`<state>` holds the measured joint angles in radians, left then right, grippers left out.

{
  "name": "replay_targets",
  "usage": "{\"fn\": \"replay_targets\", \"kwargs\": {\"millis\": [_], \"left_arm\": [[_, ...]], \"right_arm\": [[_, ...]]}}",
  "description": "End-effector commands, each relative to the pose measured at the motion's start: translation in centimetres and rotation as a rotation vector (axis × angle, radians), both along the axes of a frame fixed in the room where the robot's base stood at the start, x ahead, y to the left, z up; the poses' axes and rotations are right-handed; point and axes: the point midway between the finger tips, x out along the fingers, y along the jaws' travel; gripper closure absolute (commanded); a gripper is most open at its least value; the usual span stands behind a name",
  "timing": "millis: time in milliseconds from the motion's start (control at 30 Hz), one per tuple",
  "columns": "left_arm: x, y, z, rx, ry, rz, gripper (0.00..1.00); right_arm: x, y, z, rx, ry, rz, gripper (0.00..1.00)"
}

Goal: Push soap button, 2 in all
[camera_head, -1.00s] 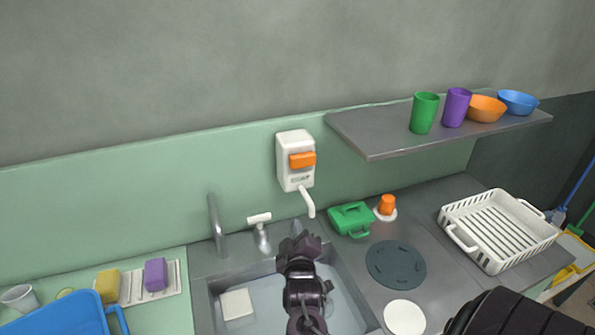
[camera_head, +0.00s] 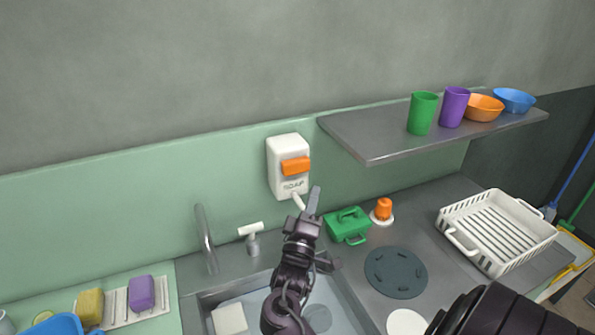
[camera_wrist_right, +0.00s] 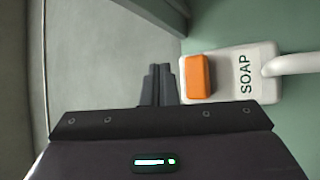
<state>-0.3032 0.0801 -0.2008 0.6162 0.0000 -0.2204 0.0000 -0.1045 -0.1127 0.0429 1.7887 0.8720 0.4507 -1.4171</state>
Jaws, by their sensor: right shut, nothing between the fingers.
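The white soap dispenser (camera_head: 287,152) is fixed to the green wall panel above the sink. Its orange button (camera_head: 295,167) is on the front, and a white spout points down below it. In the right wrist view the dispenser (camera_wrist_right: 218,70) lies sideways, with the orange button (camera_wrist_right: 199,77) just right of my shut, empty fingertips (camera_wrist_right: 158,72). My left gripper is not in view.
A grey shelf (camera_head: 375,147) with cups and bowls juts out right of the dispenser. Below are the tap (camera_head: 205,240), the sink, a green box (camera_head: 347,226), an orange-topped item (camera_head: 383,210) and a white dish rack (camera_head: 497,232). The wall left of the dispenser is clear.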

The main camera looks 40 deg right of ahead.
Motion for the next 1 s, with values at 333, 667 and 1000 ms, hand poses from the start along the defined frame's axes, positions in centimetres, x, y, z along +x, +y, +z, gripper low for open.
{"fn": "replay_targets", "kwargs": {"millis": [333,667,1000], "left_arm": [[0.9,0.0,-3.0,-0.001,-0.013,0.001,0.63],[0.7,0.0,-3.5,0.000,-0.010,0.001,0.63],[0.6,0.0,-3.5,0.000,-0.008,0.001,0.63]], "right_arm": [[4.7,-1.5,-0.2,0.000,-0.003,0.000,1.00],[6.9,-2.2,0.0,0.000,0.000,0.000,1.00],[7.0,-2.3,0.0,0.000,0.000,0.000,1.00]]}}
